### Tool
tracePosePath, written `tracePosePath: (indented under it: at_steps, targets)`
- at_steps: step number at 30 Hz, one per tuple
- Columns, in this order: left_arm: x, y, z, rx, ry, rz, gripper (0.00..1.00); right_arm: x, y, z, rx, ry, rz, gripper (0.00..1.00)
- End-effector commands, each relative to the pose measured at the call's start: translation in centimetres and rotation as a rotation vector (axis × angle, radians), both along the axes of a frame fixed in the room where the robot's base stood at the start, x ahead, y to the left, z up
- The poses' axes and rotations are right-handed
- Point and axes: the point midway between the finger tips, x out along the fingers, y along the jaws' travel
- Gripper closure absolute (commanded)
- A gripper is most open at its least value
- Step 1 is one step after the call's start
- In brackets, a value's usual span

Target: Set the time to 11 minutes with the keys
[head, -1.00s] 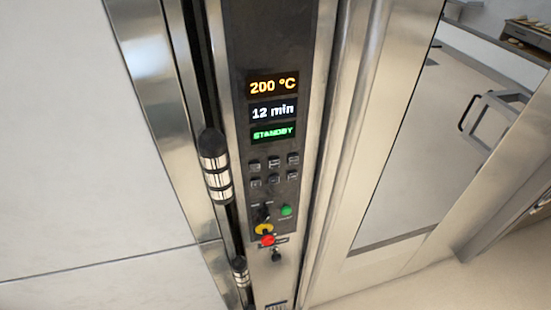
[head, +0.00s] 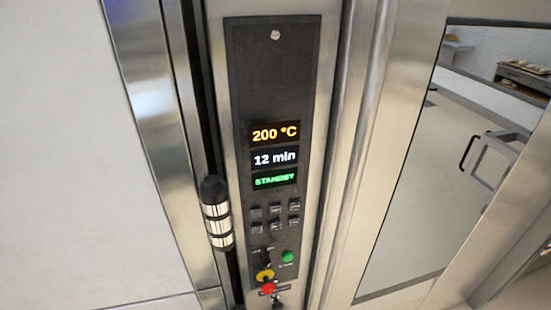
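The oven's dark control panel (head: 272,80) stands upright in the middle of the head view. Its time display (head: 275,158) reads 12 min in white. Above it the temperature display (head: 275,134) reads 200 °C in orange. Below it a status display (head: 275,180) reads STANDBY in green. Two rows of small dark keys (head: 275,217) lie under the displays; their labels are too small to read. Neither of my grippers is in view.
Below the keys are a green button (head: 288,256), a dark knob, a yellow part (head: 264,275) and a red button (head: 269,288). A large glass pane (head: 420,170) is at the right.

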Motion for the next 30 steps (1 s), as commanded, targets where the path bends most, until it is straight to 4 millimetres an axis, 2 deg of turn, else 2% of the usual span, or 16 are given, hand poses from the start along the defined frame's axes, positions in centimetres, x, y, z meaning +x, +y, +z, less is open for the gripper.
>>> tracePosePath:
  at_steps: [1,5,30]
  targets:
    - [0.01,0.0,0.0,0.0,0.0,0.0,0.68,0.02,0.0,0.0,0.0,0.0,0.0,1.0]
    - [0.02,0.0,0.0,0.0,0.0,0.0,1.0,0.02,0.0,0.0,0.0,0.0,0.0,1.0]
    - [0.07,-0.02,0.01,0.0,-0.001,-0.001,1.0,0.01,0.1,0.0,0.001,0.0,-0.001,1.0]
